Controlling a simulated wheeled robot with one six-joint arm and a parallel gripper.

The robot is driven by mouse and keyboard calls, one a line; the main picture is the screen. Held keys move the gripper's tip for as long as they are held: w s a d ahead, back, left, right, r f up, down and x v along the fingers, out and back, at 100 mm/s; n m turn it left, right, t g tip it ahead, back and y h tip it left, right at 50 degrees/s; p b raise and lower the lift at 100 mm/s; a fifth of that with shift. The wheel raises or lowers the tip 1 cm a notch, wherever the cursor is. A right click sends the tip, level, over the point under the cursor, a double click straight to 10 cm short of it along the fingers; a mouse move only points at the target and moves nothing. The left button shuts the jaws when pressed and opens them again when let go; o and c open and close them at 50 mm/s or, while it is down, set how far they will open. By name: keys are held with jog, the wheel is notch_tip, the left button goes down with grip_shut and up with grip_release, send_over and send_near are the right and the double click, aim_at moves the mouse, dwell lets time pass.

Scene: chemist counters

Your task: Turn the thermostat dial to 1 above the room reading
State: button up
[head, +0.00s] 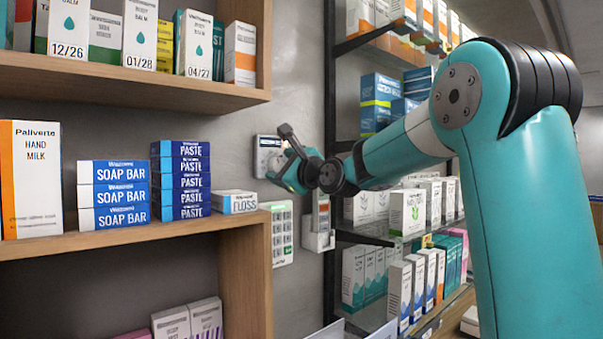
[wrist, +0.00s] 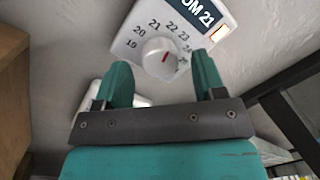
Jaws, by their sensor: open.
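The thermostat (wrist: 190,25) is a white wall box whose visible text ends in "OM 21". I cannot tell for sure which number the mark points at. My gripper (wrist: 160,78) is open, with teal fingers apart and nothing between them. In the wrist view the dial shows beyond the fingertips, between the two fingers. In the head view the thermostat (head: 265,148) is on the grey wall, partly hidden by my gripper (head: 280,158).
A white keypad (head: 282,235) and a white wall holder (head: 319,232) are below the thermostat. A wooden shelf (head: 240,225) with boxes stands left. A dark-framed shelf (head: 329,100) with many boxes stands right, close to my arm.

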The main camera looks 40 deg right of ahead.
jog(key=s+f+b, duration=0.1)
jog(key=s+b, duration=0.6)
jog(key=s, duration=0.9)
jog(key=shift+s+d+f, duration=0.25)
jog(key=shift+s+f, duration=0.1)
jog(key=shift+s, duration=0.05)
